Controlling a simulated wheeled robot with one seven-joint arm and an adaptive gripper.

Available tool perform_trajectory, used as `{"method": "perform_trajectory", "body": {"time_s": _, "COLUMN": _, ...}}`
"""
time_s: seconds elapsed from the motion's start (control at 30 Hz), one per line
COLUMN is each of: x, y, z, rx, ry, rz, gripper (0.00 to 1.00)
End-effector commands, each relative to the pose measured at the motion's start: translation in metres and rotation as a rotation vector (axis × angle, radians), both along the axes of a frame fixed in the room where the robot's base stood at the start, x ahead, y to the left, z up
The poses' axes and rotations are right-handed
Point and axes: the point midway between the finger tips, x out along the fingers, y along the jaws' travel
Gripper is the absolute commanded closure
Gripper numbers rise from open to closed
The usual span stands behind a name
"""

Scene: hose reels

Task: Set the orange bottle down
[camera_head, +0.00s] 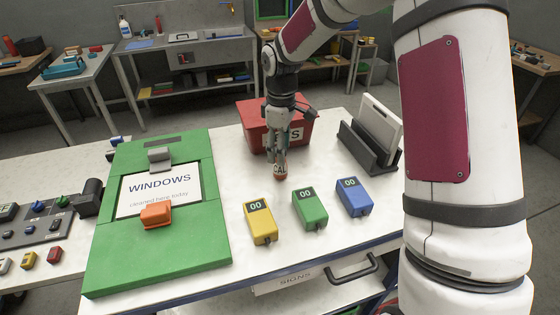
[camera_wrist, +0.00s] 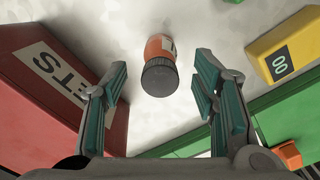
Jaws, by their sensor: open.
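The orange bottle (camera_wrist: 160,47) with a dark ribbed cap (camera_wrist: 159,77) stands on the white tabletop in the wrist view, between my two fingers and apart from both. My gripper (camera_wrist: 162,95) is open around it with clear gaps on each side. In the head view my gripper (camera_head: 280,158) points down over the table in front of the red bin. Only a small part of the bottle (camera_head: 281,173) shows there, below the fingertips.
The red bin (camera_head: 304,133) stands close behind my gripper. Yellow (camera_head: 261,222), green (camera_head: 309,209) and blue (camera_head: 354,197) devices reading 00 sit in front. A green board (camera_head: 205,245) lies left, a dark rack (camera_head: 367,153) right. Bare tabletop lies between the bottle and devices.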

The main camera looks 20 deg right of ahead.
Motion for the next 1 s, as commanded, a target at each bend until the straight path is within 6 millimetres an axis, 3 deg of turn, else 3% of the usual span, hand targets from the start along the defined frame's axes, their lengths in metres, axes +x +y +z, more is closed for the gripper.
{"method": "perform_trajectory", "body": {"time_s": 0.2, "x": 0.001, "y": 0.0, "z": 0.039, "rx": 0.0, "ry": -0.003, "rz": 0.0, "gripper": 0.46}}
{"method": "perform_trajectory", "body": {"time_s": 0.4, "x": 0.0, "y": 0.0, "z": 0.057, "rx": 0.0, "ry": -0.002, "rz": -0.001, "gripper": 0.46}}
{"method": "perform_trajectory", "body": {"time_s": 0.57, "x": -0.015, "y": 0.001, "z": 0.081, "rx": -0.021, "ry": -0.031, "rz": -0.046, "gripper": 0.46}}
{"method": "perform_trajectory", "body": {"time_s": 0.8, "x": -0.081, "y": 0.002, "z": 0.145, "rx": -0.06, "ry": -0.149, "rz": -0.251, "gripper": 0.46}}
{"method": "perform_trajectory", "body": {"time_s": 1.0, "x": -0.146, "y": 0.001, "z": 0.182, "rx": -0.036, "ry": -0.262, "rz": -0.451, "gripper": 0.46}}
